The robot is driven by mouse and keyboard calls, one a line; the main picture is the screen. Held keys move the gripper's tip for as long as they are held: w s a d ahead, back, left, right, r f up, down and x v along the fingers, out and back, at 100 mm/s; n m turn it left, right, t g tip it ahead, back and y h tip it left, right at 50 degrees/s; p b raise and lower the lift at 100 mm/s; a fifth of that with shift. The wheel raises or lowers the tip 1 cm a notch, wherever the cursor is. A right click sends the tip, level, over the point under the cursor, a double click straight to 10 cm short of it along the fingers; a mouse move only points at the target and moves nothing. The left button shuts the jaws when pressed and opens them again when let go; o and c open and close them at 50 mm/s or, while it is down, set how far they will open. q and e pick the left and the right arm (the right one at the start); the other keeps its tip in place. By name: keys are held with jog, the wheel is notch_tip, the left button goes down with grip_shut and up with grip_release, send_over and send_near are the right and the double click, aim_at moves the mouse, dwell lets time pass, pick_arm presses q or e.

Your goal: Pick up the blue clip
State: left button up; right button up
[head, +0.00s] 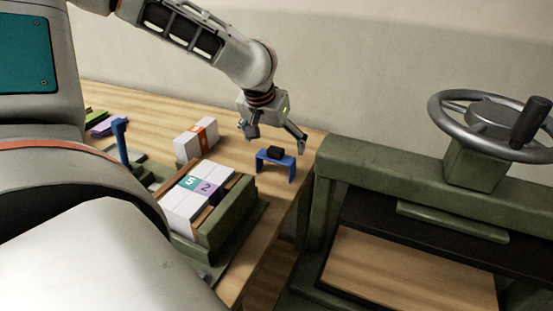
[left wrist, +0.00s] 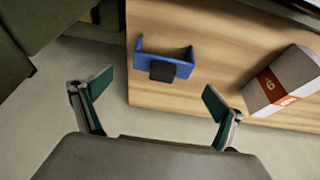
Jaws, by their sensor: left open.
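The blue clip (head: 275,162) stands on the wooden table near its right end, shaped like a wide U turned downward, with a small black block on its top middle. It also shows in the left wrist view (left wrist: 164,61), beyond the fingers. My left gripper (head: 274,138) is open and empty, behind and above the clip in the head view, apart from it. In the left wrist view the green-padded fingers (left wrist: 152,107) are spread wide, with the clip ahead between their lines. My right gripper is not in view.
A white stack with an orange band (head: 196,138) lies left of the clip. A green holder (head: 228,213) with white stacks marked 5 and 2 stands nearer. A green press with a handwheel (head: 490,120) is to the right. The table's edge is close to the clip.

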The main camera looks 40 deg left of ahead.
aim_at(276, 149)
pick_arm(q)
jog(key=x, duration=0.4)
jog(key=shift+a, duration=0.2)
jog(key=shift+r, duration=0.1)
jog(key=c, duration=1.2)
